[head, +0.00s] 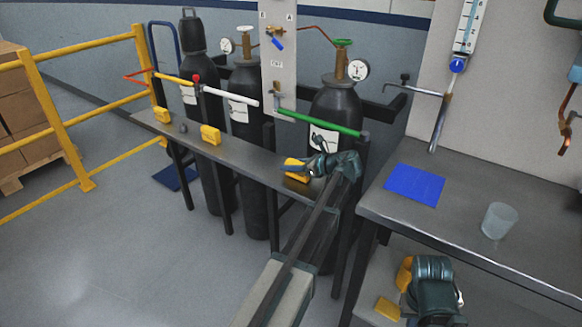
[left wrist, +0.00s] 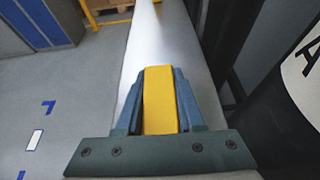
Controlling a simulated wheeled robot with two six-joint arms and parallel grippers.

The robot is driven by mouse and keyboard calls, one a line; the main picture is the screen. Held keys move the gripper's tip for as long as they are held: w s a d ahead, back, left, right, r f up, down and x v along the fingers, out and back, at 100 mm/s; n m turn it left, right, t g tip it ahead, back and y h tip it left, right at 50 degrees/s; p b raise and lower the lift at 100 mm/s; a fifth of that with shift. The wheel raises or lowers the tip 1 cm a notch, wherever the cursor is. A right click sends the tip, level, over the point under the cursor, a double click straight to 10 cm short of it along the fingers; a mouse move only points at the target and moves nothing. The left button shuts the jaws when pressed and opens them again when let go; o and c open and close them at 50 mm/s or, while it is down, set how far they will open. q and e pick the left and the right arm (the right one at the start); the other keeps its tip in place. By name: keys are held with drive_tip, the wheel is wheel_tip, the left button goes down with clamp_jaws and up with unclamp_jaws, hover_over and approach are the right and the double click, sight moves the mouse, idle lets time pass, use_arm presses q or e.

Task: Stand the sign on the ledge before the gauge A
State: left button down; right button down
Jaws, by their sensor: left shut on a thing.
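My left gripper (head: 303,168) is shut on a yellow sign (head: 295,164). The sign also shows between the blue fingers in the left wrist view (left wrist: 160,100). It is at the right part of the grey ledge (head: 235,152), in front of the right black cylinder; I cannot tell whether it touches the ledge. That cylinder's white label shows part of a letter A in the left wrist view (left wrist: 308,70). A round gauge (head: 358,70) is on top of this cylinder. My right gripper (head: 425,292) is at the lower right, its fingers not clear.
Two more yellow signs stand on the ledge, one left (head: 160,114) and one nearer (head: 210,135). Yellow pieces (head: 388,308) show by my right gripper. A green bar (head: 320,123) crosses above the ledge. The right bench holds a blue mat (head: 415,185) and a cup (head: 499,220).

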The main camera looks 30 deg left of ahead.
use_arm(q)
drive_tip(key=shift+f, duration=0.2)
drive_tip(key=c, duration=0.5)
unclamp_jaws()
drive_tip(key=shift+r, duration=0.1)
drive_tip(key=shift+d+r+p, duration=0.25)
drive_tip(key=shift+r+p, duration=0.05)
drive_tip(key=shift+r, duration=0.05)
drive_tip(key=p+v, duration=0.4)
drive_tip(key=v, duration=0.6)
drive_tip(key=shift+d+r, duration=0.15)
drive_tip(key=shift+s+d+r, duration=0.1)
drive_tip(key=shift+d, duration=0.4)
